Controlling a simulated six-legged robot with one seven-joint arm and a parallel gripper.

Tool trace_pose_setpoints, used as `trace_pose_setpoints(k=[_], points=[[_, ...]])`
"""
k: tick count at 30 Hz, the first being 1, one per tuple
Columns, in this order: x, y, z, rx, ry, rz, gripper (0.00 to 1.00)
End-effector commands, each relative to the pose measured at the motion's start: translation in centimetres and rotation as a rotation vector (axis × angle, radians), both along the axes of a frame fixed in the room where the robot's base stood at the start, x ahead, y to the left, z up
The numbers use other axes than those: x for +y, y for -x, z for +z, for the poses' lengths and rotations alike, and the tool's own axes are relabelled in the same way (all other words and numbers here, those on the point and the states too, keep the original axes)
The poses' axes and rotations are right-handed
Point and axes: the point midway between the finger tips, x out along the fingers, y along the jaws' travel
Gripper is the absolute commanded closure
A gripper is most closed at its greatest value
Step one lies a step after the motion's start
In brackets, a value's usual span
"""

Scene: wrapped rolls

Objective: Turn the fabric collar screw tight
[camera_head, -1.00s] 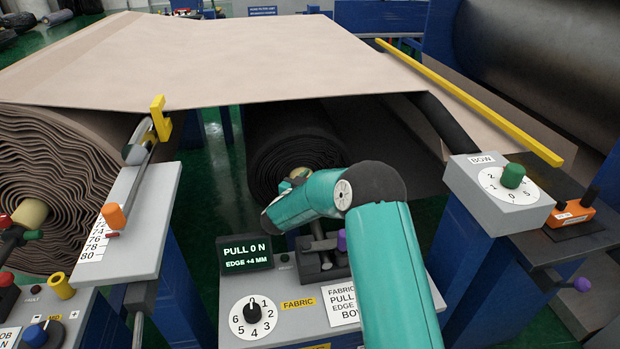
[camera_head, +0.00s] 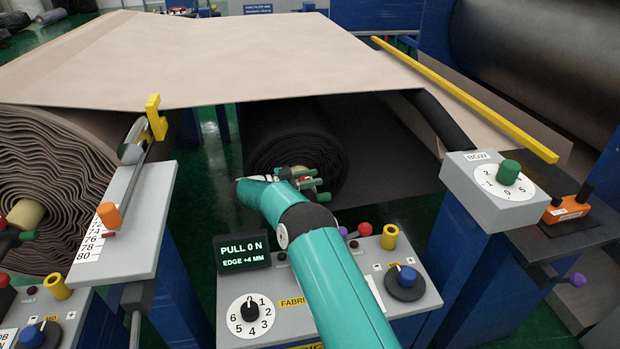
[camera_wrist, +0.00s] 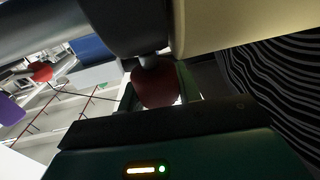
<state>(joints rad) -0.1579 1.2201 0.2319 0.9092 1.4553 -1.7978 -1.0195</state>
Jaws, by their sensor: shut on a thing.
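The fabric collar screw shows in the wrist view as a round dark red head (camera_wrist: 155,84) on a short metal shank under a dark collar (camera_wrist: 122,25). The collar sits beside a pale tan core (camera_wrist: 230,18). My gripper (camera_wrist: 157,97) is shut on the screw head, with a finger on either side. In the head view my gripper (camera_head: 309,187) is at the near end of the dark fabric roll (camera_head: 292,140). My own arm and wrist hide most of the collar there.
The control panel in front carries a display (camera_head: 242,250) reading PULL 0 N and EDGE +4 MM, a numbered dial (camera_head: 250,312), a blue knob (camera_head: 406,275) and a yellow ring post (camera_head: 390,236). The BOW box (camera_head: 495,205) stands right. A scale plate (camera_head: 125,225) stands left.

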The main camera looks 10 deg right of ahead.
Motion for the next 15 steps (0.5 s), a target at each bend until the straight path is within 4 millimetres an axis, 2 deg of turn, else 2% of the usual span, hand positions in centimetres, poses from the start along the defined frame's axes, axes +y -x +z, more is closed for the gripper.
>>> trace_pose_setpoints(k=[15], points=[[0.06, 0.13, -0.09, 0.001, 0.0, -0.065, 0.89]])
